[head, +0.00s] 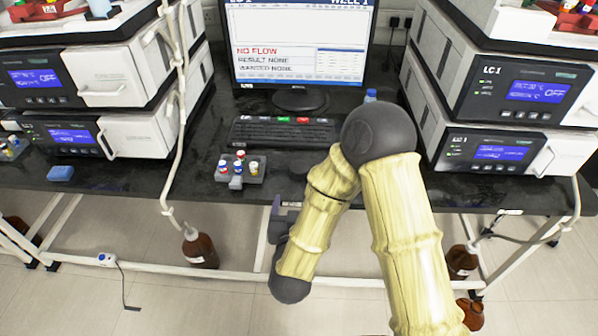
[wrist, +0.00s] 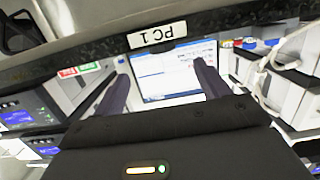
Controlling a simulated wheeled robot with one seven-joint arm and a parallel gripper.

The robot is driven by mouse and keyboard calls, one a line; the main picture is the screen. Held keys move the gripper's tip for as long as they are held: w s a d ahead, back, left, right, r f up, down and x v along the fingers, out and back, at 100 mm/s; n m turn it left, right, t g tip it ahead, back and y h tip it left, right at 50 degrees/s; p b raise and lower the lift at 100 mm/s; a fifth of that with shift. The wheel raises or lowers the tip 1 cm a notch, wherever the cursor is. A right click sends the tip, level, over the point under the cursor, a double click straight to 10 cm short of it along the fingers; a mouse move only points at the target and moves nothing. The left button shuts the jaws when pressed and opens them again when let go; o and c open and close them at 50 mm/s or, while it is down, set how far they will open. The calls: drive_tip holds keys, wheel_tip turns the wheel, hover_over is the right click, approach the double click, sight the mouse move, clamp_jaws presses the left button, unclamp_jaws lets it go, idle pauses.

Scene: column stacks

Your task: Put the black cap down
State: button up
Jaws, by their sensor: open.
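I cannot make out a black cap in either view. My gripper (head: 277,212) is at the front edge of the bench in the head view, partly hidden by my own arm. In the wrist view its two dark fingers (wrist: 161,88) are spread apart, with nothing held between them. The lit monitor shows beyond that gap.
A grey rack (head: 238,180) with several coloured-cap vials stands left of my arm. Behind it are a keyboard (head: 283,133) and a monitor (head: 300,45). Stacked instruments (head: 100,75) flank both sides. A blue block (head: 60,173) lies at left. Brown bottles (head: 200,250) stand below.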

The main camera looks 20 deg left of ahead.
sight(299, 176)
drive_tip(key=x, duration=0.7)
drive_tip(key=shift+a, duration=0.1)
drive_tip(key=shift+x, duration=2.6)
drive_tip(key=shift+a+r, duration=0.1)
drive_tip(key=shift+r, duration=0.1)
drive_tip(key=c, duration=1.1)
wheel_tip(299, 176, up, 10)
drive_tip(key=shift+p, duration=0.8)
